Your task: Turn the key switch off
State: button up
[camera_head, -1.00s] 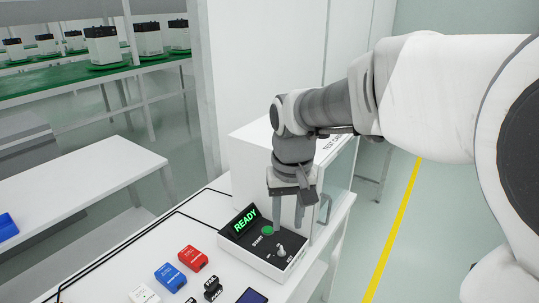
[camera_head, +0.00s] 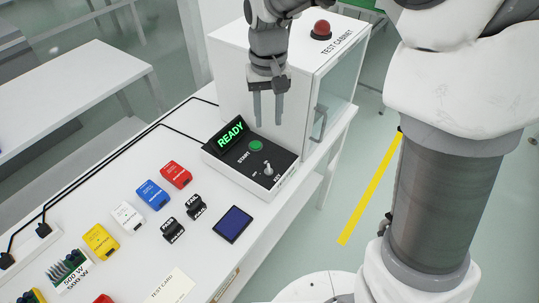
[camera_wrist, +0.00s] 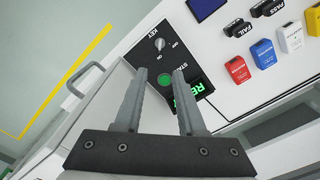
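The control box (camera_head: 232,166) stands on the white table beside the test cabinet. It carries a green READY display (camera_head: 231,133), a green START button (camera_head: 256,146) and the key switch (camera_head: 268,170), a metal knob labelled KEY near the box's front end. In the wrist view the key switch (camera_wrist: 160,44) shows beyond the fingertips, with OFF and ON marks around it. My gripper (camera_head: 268,122) is open and empty, pointing down above the box near the START button, apart from the switch. It also shows in the wrist view (camera_wrist: 162,76).
The test cabinet (camera_head: 287,60), with a red button (camera_head: 322,29) on top and a glass door with a handle (camera_head: 319,122), stands right behind the box. Coloured blocks, PASS and FAIL stamps and a dark blue pad (camera_head: 233,224) lie on the table in front.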

aim_at(269, 165)
notch_tip(269, 165, down, 16)
jog(key=shift+f+b, duration=0.1)
jog(key=shift+b, duration=0.7)
grip_shut()
